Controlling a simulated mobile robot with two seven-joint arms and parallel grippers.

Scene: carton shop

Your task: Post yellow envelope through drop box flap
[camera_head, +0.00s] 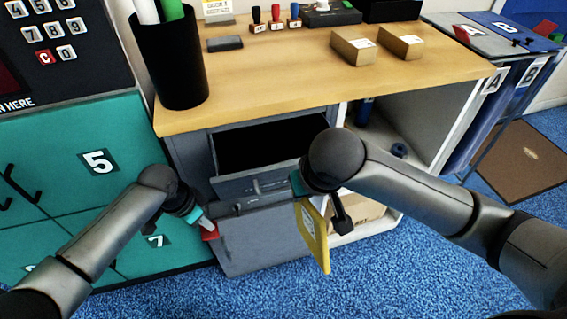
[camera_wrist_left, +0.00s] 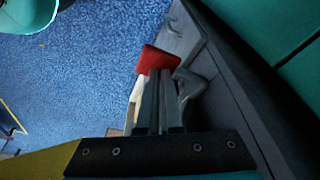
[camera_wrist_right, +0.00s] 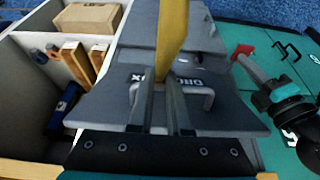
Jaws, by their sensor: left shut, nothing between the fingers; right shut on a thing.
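The yellow envelope (camera_head: 314,236) hangs steeply from my right gripper (camera_wrist_right: 160,98), which is shut on it; in the right wrist view the envelope (camera_wrist_right: 171,35) rises beyond the fingers. The grey drop box (camera_head: 262,240) stands under the counter. A dark opening (camera_head: 270,145) shows above its lettered flap panel (camera_head: 250,187), which has a handle. The envelope is in front of the box, right of the panel, outside the opening. My left gripper (camera_head: 204,222) is shut and empty at the box's left side. A red piece (camera_wrist_left: 158,59) is at its fingertips; I cannot tell whether they touch.
The wooden counter (camera_head: 440,72) above holds a black pen cup (camera_head: 170,60), stamps and two small cartons. An open white shelf (camera_head: 395,110) is right of the box. Teal lockers (camera_head: 60,150) stand at left. Blue carpet (camera_head: 400,280) in front is clear.

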